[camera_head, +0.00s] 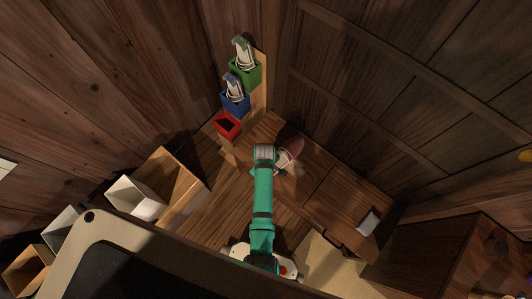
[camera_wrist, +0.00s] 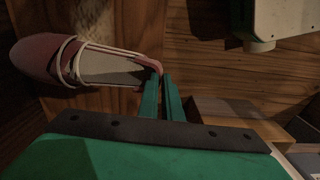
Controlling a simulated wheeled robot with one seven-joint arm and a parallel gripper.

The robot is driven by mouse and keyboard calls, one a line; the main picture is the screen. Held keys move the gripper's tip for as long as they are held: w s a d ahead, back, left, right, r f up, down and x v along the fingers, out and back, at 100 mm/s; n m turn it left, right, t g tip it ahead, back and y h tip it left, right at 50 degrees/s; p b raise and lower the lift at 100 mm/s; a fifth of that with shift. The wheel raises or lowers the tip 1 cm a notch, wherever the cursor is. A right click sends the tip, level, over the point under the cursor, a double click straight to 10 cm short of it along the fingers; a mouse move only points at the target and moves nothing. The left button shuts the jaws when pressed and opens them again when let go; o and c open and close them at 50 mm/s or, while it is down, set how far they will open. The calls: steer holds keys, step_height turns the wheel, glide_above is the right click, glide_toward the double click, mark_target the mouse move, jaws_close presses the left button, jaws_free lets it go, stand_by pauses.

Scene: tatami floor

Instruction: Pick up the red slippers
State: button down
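One red slipper (camera_head: 290,154) with a dark red toe and pale insole shows beside the end of my arm in the head view. In the wrist view the slipper (camera_wrist: 95,62) lies across the upper left, toe to the left, with white bands across it. My gripper (camera_wrist: 161,76) has its two green fingers close together at the slipper's heel, and the heel edge appears pinched between the tips. My gripper (camera_head: 277,168) is partly hidden in the head view. A second red slipper cannot be made out.
A red box (camera_head: 228,124) with a dark inside is on the wooden post, below a blue box (camera_head: 236,104) and a green box (camera_head: 245,73) that hold slippers. A wooden cabinet (camera_head: 345,205) is at right. A white bin (camera_head: 135,197) is at left.

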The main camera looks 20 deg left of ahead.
steer(key=s+r, duration=1)
steer(key=s, duration=0.4)
steer(key=w+d+r+m, duration=0.2)
steer(key=w+d+m, duration=0.2)
steer(key=w, duration=0.4)
steer(key=w+d+r+m, duration=0.1)
steer(key=w+d+m, duration=0.3)
steer(key=w, duration=0.4)
steer(key=w+d+r+m, duration=0.2)
steer(key=w+d+m, duration=0.2)
steer(key=w, duration=0.5)
steer(key=shift+d+r+m, duration=0.2)
steer(key=shift+r+m, duration=0.1)
steer(key=shift+m, duration=0.4)
steer(key=shift+w, duration=0.1)
